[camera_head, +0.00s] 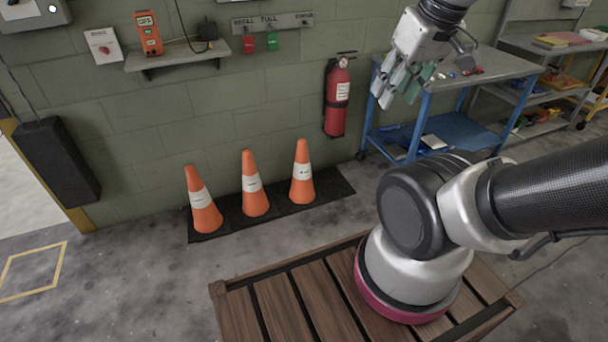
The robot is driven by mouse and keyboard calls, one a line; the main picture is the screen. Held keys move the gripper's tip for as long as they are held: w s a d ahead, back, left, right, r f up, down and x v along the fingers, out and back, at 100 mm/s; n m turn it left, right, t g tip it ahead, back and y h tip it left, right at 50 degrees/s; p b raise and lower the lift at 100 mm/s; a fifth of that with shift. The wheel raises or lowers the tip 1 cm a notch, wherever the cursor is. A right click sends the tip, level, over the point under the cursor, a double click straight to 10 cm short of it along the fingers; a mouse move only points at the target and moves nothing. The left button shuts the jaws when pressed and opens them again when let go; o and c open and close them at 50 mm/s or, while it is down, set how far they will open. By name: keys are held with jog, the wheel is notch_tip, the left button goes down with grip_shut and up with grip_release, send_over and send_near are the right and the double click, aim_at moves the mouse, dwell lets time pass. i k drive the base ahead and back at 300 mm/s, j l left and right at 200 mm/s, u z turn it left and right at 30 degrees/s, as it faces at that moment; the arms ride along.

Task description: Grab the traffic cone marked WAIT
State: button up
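Three orange traffic cones with white bands stand upright in a row on a black mat (233,231) against the wall: a left cone (204,215), a middle cone (255,202) and a right cone (302,187). Each band carries dark lettering too small to read, so I cannot tell which one says WAIT. My gripper (384,88) is raised at the upper right, in front of the wall and the blue cart, well above and to the right of the cones. Its fingers point down, and nothing clear shows between them. I cannot tell how far they are apart.
A red fire extinguisher (337,98) hangs on the wall right of the cones. A blue cart (455,125) stands at the right. A wooden slatted platform (283,306) lies under my arm's base. A wall shelf (178,54) is above the cones. The floor left of the platform is clear.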

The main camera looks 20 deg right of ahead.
aim_at(256, 204)
jog(key=i+j, duration=0.2)
jog(key=i, duration=0.25)
jog(key=i+j, duration=0.2)
jog(key=i, duration=0.25)
jog(key=i+j, duration=0.15)
jog(key=i, duration=0.3)
jog(key=i+j, duration=0.2)
jog(key=i, duration=0.25)
jog(key=i+j, duration=0.25)
jog(key=j, duration=0.15)
jog(key=i+z, duration=0.05)
